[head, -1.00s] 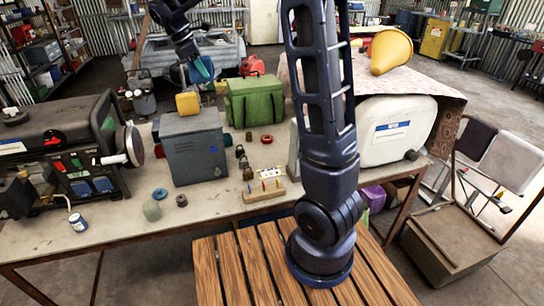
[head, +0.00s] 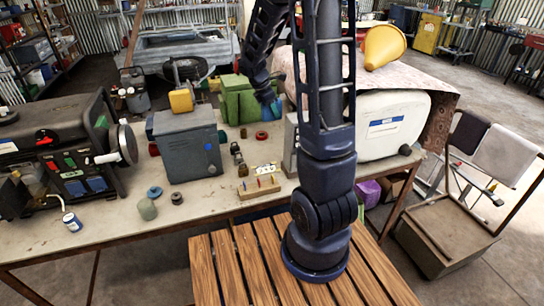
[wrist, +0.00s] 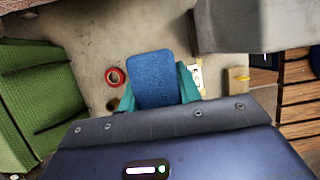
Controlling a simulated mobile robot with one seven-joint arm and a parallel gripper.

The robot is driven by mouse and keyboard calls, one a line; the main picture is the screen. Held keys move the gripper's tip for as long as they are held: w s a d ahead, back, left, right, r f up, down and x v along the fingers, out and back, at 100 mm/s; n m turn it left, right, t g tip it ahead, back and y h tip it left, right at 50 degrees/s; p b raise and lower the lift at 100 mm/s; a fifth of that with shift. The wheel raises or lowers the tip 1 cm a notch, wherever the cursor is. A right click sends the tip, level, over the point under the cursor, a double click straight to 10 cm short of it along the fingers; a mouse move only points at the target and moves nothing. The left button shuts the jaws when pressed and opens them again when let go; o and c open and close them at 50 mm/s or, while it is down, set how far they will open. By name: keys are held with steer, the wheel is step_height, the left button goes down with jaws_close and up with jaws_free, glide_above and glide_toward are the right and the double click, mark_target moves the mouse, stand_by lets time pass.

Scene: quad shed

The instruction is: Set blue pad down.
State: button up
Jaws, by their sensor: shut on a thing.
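The blue pad (wrist: 150,70) is between the teal fingers of my gripper (wrist: 157,84) in the wrist view, with its flat face toward the camera. In the head view, my gripper (head: 267,98) hangs over the workbench (head: 110,235) in front of the green box, with the blue pad (head: 271,111) partly visible beneath it. The gripper is shut on the pad. The pad looks to be above the bench top; the exact gap cannot be told.
A green box (head: 237,100) stands behind and left of my gripper. A red ring (head: 261,135) lies close by. A grey box (head: 185,145) stands left, a white container (head: 393,125) right. A pegged wooden block (head: 258,188) and small jars lie nearer the bench's front.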

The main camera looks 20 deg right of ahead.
step_height(320, 180, down, 20)
steer(key=shift+r, duration=0.2)
stand_by(0.5)
steer(key=o, duration=0.9)
steer(key=shift+f, duration=0.1)
steer(key=v, duration=1.2)
steer(key=s+d+r+m+t+y, duration=0.1)
steer(key=s+r+m, duration=0.45)
steer(key=r, duration=0.25)
steer(key=s+d+r+m+t+y, duration=0.1)
steer(key=s+r+m, duration=0.3)
steer(key=s+r, duration=0.3)
steer(key=shift+s+a+r+m+t+y, duration=0.3)
steer(key=shift+s+r+m+t+y, duration=0.15)
steer(key=shift+s+r+m, duration=1.45)
steer(key=shift+s+a+r+m+t+y, duration=0.35)
steer(key=shift+s+r+m, duration=0.8)
steer(key=shift+s, duration=1.5)
steer(key=shift+s+a+r+m+t+y, duration=0.25)
steer(key=shift+s+r+m+t+y, duration=0.2)
steer(key=shift+s+r+m, duration=1.2)
steer(key=shift+s+r+n, duration=0.2)
steer(key=shift+s+n, duration=0.25)
steer(key=shift+s, duration=0.15)
